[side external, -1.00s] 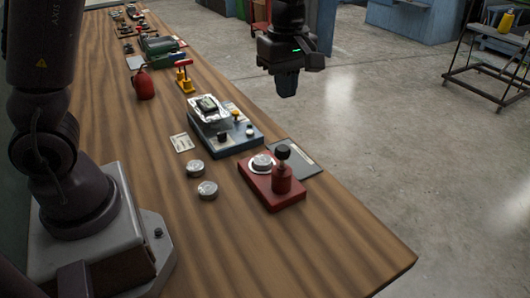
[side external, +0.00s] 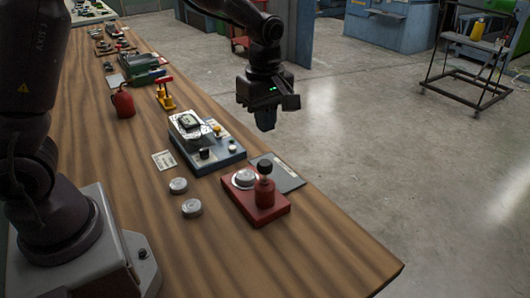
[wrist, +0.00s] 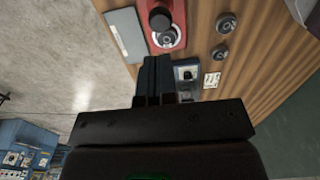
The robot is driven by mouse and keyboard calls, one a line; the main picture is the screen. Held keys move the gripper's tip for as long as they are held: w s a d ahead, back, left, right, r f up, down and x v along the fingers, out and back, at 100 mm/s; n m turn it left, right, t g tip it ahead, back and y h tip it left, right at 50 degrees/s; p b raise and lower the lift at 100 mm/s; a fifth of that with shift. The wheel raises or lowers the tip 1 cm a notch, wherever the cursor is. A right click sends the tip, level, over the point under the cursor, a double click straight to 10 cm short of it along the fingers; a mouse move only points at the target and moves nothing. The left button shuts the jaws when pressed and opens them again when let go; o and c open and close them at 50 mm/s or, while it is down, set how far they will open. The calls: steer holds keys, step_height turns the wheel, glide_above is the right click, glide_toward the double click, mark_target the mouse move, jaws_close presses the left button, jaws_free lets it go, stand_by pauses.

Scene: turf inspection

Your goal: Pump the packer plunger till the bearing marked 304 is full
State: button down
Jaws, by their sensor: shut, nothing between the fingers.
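The red packer (side external: 240,208) stands near the table's right edge, with an upright red plunger body (side external: 265,194) topped by a black knob (side external: 264,166). A silver bearing (side external: 244,177) sits on the packer beside the plunger. Two loose bearings (side external: 178,186) (side external: 191,208) lie on the wood to the left. No number is legible on any bearing. My gripper (side external: 265,127) is shut and empty, in the air above and beyond the packer. In the wrist view, my gripper (wrist: 157,60) points toward the packer (wrist: 178,12), whose black knob (wrist: 160,18) and bearing (wrist: 167,38) show.
A blue-grey instrument box (side external: 228,158) stands behind the packer. A grey plate (side external: 288,181) lies at its right, near the table edge. A printed card (side external: 164,160), a red can (side external: 123,105) and a yellow-and-red tool (side external: 165,95) are farther left. The table's front is clear.

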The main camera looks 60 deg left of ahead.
mark_target(265, 163)
step_height(265, 163, down, 8)
steer(key=shift+f, duration=0.1)
stand_by(0.4)
steer(key=shift+f, duration=1.1)
step_height(265, 163, up, 14)
steer(key=shift+r, duration=0.25)
stand_by(0.8)
steer(key=shift+d+r, duration=0.1)
steer(key=shift+r, duration=0.85)
